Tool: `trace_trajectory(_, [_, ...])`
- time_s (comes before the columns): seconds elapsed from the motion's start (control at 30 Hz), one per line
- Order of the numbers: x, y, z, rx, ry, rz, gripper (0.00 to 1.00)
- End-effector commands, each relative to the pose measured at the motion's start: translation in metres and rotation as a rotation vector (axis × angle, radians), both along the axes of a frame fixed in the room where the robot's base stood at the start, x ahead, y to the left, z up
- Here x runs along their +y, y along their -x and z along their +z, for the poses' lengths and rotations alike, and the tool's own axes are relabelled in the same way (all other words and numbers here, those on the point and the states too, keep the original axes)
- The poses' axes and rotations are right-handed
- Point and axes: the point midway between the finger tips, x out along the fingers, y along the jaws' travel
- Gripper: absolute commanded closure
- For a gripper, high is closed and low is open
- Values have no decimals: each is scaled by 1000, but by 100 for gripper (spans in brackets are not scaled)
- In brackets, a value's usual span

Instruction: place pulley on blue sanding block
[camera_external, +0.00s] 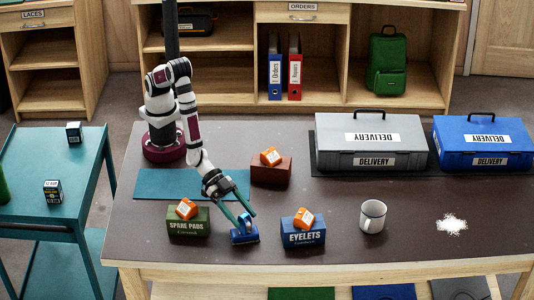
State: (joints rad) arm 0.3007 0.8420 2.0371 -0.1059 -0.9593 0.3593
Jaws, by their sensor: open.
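A small blue block (245,237), which looks like the blue sanding block, lies near the front of the brown table. A small rounded blue piece with a pale spot, apparently the pulley (245,221), shows on top of it. They are small and partly overlapped by the fingers, so the exact contact cannot be told. My gripper (246,218) points down to the front right, just above the block. Its teal fingers are spread, one on each side of the rounded piece, and do not appear to grip it.
A green SPARE PADS box (188,221) stands close left and a blue EYELETS box (303,235) close right, each with an orange item on top. Behind is a brown box (270,172).

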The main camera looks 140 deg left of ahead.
Motion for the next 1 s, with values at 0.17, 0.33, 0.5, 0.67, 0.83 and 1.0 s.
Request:
trace_trajectory(0.17, [0,38,21,0,0,-1,32])
trace_trajectory(0.33, [0,61,33,0,0,0,32])
trace_trajectory(0.5, [1,66,36,2,0,-1,32])
trace_trajectory(0.67, [3,86,61,160,-13,-94,32])
trace_trajectory(0.83, [41,195,103,558,-120,-266,32])
trace_trajectory(1.0, [101,326,134,909,-286,-341,32])
